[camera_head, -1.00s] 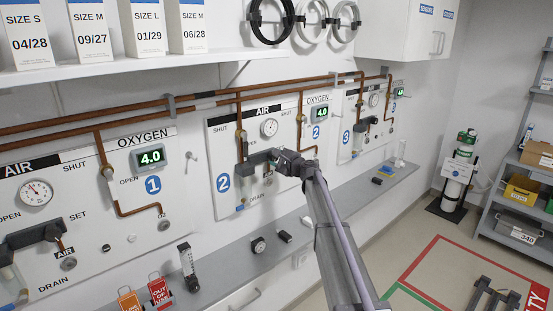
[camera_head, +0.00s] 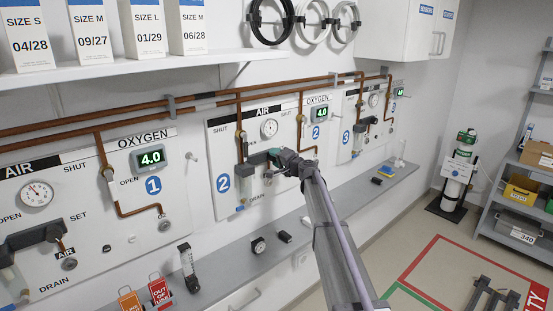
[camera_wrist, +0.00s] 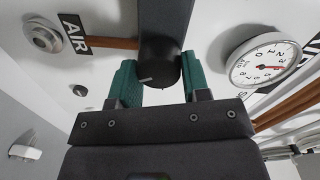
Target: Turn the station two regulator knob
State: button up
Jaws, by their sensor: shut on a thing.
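The station two regulator (camera_head: 256,160) is a dark grey bar-shaped body on the white panel marked with a blue 2. Its round black knob (camera_wrist: 157,74), with a pale index mark, shows in the wrist view at the end of the dark body. My gripper (camera_wrist: 154,80) has green fingers on both sides of the knob and is shut on it. In the head view my gripper (camera_head: 277,156) is at the right end of the regulator and hides the knob. The station two air gauge (camera_head: 269,128) is above; it also shows in the wrist view (camera_wrist: 264,64).
Copper pipes (camera_head: 240,108) run along the wall above. An AIR outlet (camera_wrist: 41,33) is beside the regulator. A grey ledge (camera_head: 225,262) below holds small parts and OUT OF USE tags (camera_head: 159,291). Station one (camera_head: 40,225) is left; station three (camera_head: 362,128) is right.

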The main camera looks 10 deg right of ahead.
jog(key=shift+n, duration=0.5)
jog(key=o, duration=0.9)
jog(key=shift+o, duration=0.2)
jog(key=v, duration=1)
jog(key=shift+s+d, duration=0.2)
jog(key=shift+s, duration=0.2)
